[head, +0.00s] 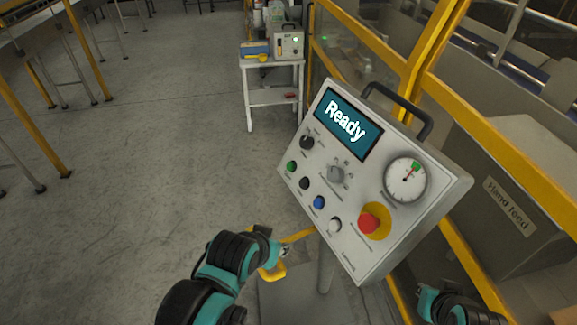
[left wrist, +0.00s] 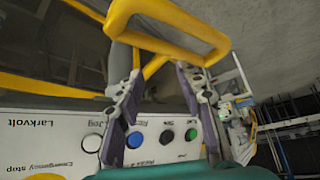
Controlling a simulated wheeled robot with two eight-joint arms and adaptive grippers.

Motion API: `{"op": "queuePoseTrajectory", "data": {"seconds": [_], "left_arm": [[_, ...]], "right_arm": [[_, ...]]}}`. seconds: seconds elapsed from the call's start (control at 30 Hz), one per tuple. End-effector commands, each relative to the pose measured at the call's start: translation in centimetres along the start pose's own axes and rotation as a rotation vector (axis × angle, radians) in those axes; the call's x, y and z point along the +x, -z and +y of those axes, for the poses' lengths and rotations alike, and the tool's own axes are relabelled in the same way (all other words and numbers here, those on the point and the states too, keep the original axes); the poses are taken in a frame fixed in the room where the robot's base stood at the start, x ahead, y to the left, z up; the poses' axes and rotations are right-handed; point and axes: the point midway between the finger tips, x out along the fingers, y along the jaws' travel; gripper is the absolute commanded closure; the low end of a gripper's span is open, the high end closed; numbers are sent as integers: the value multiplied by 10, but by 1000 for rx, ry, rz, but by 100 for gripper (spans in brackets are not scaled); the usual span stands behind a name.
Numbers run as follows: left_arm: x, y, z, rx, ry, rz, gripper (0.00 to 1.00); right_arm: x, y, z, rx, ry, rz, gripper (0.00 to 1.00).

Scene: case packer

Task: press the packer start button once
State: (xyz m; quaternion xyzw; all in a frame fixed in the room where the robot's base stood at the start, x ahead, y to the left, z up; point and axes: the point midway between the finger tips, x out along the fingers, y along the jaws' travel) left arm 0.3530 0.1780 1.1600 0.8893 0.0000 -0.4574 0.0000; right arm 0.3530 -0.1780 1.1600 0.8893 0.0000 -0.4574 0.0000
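The grey control panel (head: 268,0) stands tilted on a post, its screen (head: 345,124) reading "Ready". A row on its face holds a green button (head: 291,166), a black one (head: 304,183), a blue one (head: 318,202) and a white one (head: 334,225). My left gripper (head: 277,251) is below the panel's lower left edge, apart from the buttons.
A red emergency stop (head: 370,221) on yellow, a gauge (head: 406,179) and a grey knob (head: 337,174) share the panel. A yellow loop-shaped bar (left wrist: 205,38) lies near my left fingers. A yellow guard frame (head: 408,75) stands behind; the floor at left is open.

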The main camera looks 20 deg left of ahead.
Motion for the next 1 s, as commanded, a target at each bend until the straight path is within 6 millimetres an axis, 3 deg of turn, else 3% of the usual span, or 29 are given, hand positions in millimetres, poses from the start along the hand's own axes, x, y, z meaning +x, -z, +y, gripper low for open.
{"op": "queuePoseTrajectory", "data": {"seconds": [0.03, 0.1, 1.0], "left_arm": [[0, 0, 0, 0, 0, 0, 83], [0, 0, 0, 0, 0, 0, 100], [0, 0, 0, 0, 0, 0, 100]], "right_arm": [[0, 0, 0, 0, 0, 0, 100], [0, 0, 0, 0, 0, 0, 100], [0, 0, 0, 0, 0, 0, 100]]}}
